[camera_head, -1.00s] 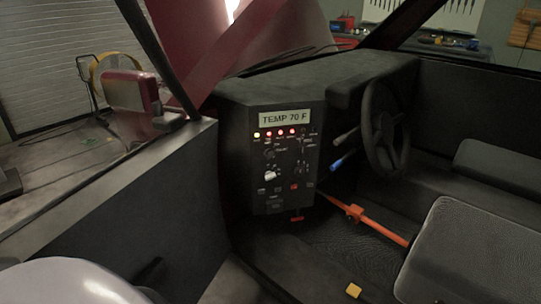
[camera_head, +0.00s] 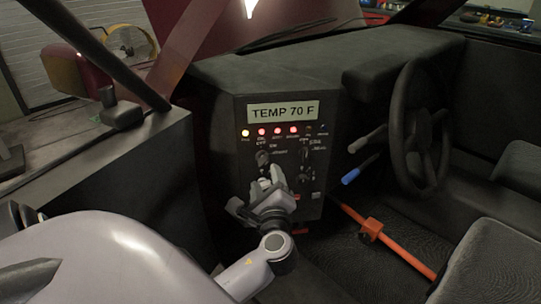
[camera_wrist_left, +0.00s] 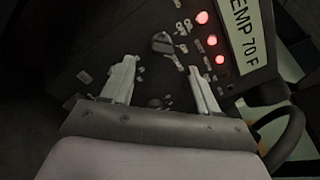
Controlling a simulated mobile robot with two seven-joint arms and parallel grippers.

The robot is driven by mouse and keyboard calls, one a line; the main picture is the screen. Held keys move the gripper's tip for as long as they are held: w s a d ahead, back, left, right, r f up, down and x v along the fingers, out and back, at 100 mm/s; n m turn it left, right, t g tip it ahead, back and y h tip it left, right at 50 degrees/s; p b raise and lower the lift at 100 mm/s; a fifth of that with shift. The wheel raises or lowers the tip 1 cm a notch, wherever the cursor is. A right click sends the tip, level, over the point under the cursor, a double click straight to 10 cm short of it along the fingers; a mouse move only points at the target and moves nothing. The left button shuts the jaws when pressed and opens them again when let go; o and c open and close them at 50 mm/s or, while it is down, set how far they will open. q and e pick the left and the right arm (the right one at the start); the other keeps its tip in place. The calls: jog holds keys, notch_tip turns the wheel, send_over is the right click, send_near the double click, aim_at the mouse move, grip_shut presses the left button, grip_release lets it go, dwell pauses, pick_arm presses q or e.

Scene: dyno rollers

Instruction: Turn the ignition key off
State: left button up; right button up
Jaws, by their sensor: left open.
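The dark control panel (camera_head: 318,215) of the vehicle faces me below a display reading TEMP 70 F (camera_head: 282,112). A dark rotary switch (camera_head: 263,158) sits on the panel just above my left gripper (camera_head: 268,184); in the left wrist view this switch (camera_wrist_left: 163,43) lies beyond the fingertips. My left gripper is in front of the panel, its two fingers spread with nothing held between them. A small round part (camera_wrist_left: 155,102) shows between the fingers in the left wrist view. I cannot tell which part is the ignition key. The gripper hides part of the panel. My right gripper is not in view.
Lit indicator lights (camera_head: 277,132) run below the display. A steering wheel (camera_head: 415,125) and a blue-tipped lever (camera_head: 351,176) are to the right. An orange bar (camera_head: 390,245) crosses the floor beside a grey seat (camera_head: 490,262). The door sill (camera_head: 110,165) bounds the left.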

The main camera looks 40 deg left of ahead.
aim_at(263, 164)
pick_arm(q)
jog(key=shift+w+a+r, duration=0.2)
jog(key=shift+a+r, duration=0.05)
jog(key=shift+r, duration=0.05)
jog(key=x, duration=0.6)
jog(key=shift+w+a, duration=0.15)
jog(key=shift+a, duration=0.15)
jog(key=c, duration=1)
